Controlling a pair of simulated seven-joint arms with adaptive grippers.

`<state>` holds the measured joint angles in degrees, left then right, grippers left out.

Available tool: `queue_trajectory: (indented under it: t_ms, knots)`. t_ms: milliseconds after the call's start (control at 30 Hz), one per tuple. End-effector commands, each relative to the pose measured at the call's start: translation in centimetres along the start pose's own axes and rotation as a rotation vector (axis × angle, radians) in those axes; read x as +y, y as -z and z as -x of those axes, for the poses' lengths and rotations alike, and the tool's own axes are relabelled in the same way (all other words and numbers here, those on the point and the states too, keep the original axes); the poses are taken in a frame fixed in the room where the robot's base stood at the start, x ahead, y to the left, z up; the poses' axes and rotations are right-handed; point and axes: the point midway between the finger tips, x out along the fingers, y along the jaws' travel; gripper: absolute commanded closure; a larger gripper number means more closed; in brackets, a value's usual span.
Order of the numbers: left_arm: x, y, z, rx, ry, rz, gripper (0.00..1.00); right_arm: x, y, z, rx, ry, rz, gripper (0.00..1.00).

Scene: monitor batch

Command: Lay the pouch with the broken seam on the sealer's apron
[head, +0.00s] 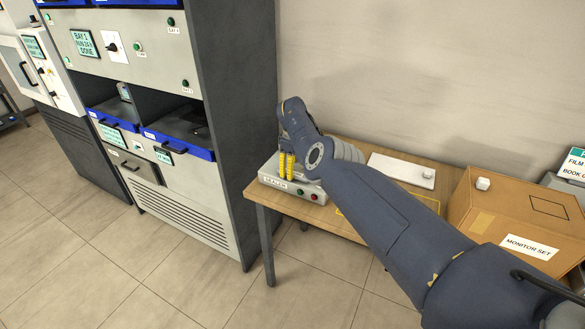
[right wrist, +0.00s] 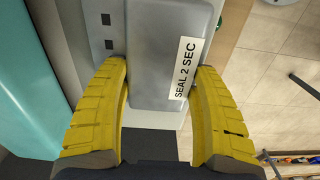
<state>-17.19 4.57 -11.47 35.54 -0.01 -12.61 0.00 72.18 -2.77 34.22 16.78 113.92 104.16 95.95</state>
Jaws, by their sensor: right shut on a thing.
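The sealer (head: 300,192) is a grey bench unit with red and green buttons, at the left end of the wooden table. My right gripper (head: 287,165) is at the sealer, its yellow fingers pointing down. In the right wrist view its fingers (right wrist: 165,75) are shut on the sides of the sealer's grey top bar (right wrist: 160,40), labelled "SEAL 2 SEC". My arm hides much of the sealer, and I cannot make out its apron. I cannot make out a pouch in either view. My left gripper is not in view.
A white board (head: 395,167) with a small white item lies on the wooden table (head: 350,148). A cardboard box (head: 515,210) marked "MONITOR SET" stands right. A grey cabinet (head: 235,120) with blue-fronted drawers stands left of the table. Open tiled floor lies in front.

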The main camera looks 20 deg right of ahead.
Motion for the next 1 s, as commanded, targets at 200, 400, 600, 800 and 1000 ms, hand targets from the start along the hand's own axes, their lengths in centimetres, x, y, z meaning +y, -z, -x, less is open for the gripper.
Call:
queue_trajectory:
  t_ms: [200, 400, 600, 800, 1000]
  knots:
    - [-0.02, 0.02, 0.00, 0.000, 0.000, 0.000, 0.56, 0.00, -0.01, -0.24, 0.001, 0.001, 0.000, 0.66]
    - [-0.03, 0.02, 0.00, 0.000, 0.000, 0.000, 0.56, -0.03, 0.00, -0.51, 0.001, 0.000, 0.000, 0.66]
    - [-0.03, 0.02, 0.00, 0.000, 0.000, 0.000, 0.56, -0.03, 0.01, -0.52, 0.001, 0.000, 0.000, 0.14]
    - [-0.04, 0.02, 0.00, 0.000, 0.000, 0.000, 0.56, -0.04, 0.01, -0.53, 0.001, 0.000, 0.000, 0.09]
    - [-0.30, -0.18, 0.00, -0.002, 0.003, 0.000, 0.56, -0.04, 0.03, -0.43, 0.001, 0.000, 0.001, 0.09]
